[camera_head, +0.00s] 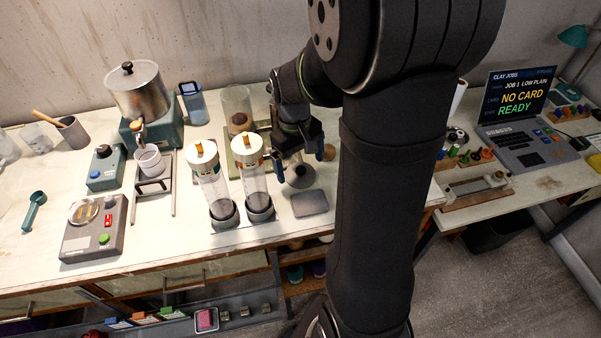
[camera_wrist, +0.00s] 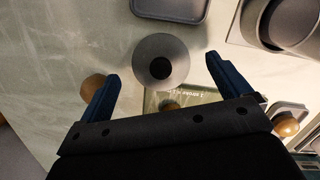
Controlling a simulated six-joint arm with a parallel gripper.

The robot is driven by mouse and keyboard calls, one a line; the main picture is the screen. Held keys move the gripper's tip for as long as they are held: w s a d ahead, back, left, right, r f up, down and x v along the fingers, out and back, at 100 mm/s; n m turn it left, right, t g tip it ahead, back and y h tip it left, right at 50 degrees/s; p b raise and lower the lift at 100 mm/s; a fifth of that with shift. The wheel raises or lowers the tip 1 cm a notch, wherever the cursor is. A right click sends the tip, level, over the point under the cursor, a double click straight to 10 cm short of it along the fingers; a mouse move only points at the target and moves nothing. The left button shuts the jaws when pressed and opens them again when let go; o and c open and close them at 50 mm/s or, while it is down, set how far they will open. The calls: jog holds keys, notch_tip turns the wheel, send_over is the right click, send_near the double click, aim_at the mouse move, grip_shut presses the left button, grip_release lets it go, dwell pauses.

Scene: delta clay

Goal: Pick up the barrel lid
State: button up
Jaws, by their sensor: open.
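The barrel lid appears to be a round grey disc (camera_head: 299,178) with a dark knob, lying on the bench. In the wrist view the disc (camera_wrist: 160,45) lies flat near the top middle, its black knob (camera_wrist: 160,68) between and slightly ahead of the finger tips. My gripper (camera_head: 298,157) hangs above the lid with its blue fingers apart. The wrist view shows the open fingers (camera_wrist: 161,67) on both sides of the lid with nothing held. My arm partly hides the area right of the lid in the head view.
Two clear cylinders (camera_head: 213,190) (camera_head: 256,185) with white caps stand just left of the lid. A grey square pad (camera_head: 309,203) lies in front of it. A green stand with a clear vessel (camera_head: 238,104) is behind. A laptop (camera_head: 518,118) sits at the right.

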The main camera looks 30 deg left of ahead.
jog(key=shift+d+f, duration=0.2)
jog(key=shift+f, duration=0.95)
jog(key=c, duration=1)
jog(key=shift+r, duration=0.15)
